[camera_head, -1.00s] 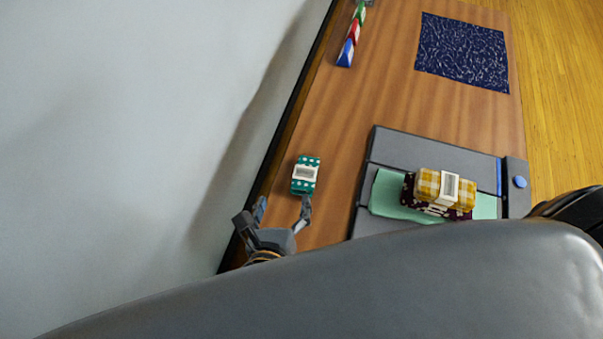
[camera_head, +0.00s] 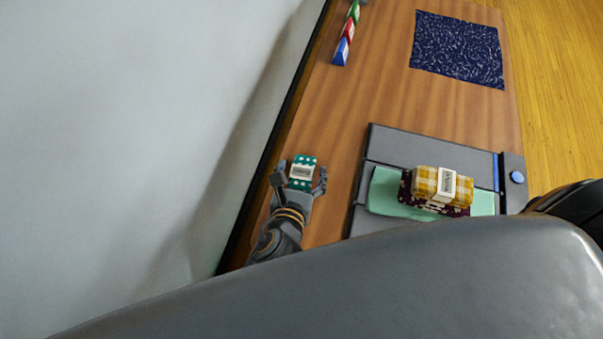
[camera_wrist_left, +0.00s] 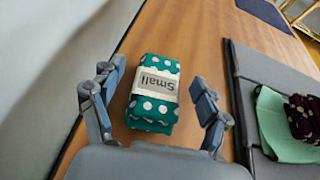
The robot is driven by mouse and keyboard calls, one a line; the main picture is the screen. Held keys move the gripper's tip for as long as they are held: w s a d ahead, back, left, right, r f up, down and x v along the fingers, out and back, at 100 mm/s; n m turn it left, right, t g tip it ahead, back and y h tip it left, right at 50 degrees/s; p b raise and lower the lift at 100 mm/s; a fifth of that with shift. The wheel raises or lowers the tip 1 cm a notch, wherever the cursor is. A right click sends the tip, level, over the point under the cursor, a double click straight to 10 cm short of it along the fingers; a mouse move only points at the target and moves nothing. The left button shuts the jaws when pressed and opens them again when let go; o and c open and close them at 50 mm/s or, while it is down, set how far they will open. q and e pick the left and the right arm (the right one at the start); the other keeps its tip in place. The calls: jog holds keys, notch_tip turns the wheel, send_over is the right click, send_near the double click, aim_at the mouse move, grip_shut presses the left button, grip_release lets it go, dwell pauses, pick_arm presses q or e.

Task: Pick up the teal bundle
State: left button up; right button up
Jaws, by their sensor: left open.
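The teal bundle (camera_head: 302,173) has white dots and a pale band around it, and lies on the wooden table near its wall-side edge. In the left wrist view the bundle (camera_wrist_left: 155,97) shows the word "Small" on its band. My left gripper (camera_head: 300,178) is open, with one finger on each side of the bundle. In the left wrist view my left gripper (camera_wrist_left: 158,100) shows a gap between each finger and the bundle, wider on the right. My right gripper is not in view.
Right of the bundle, a grey tray-like device (camera_head: 432,147) holds a mint cloth (camera_head: 384,193), a dark dotted bundle (camera_head: 457,211) and a yellow checked bundle (camera_head: 427,180). A dark blue patterned mat (camera_head: 457,48) and small coloured blocks (camera_head: 347,32) lie farther off. A wall (camera_head: 130,120) runs along the left.

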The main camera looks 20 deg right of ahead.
aim_at(303, 167)
pick_arm(q)
jog(key=shift+x, duration=1.55)
jog(key=c, duration=1.2)
jog(key=shift+c, duration=0.2)
jog(key=shift+r, duration=0.15)
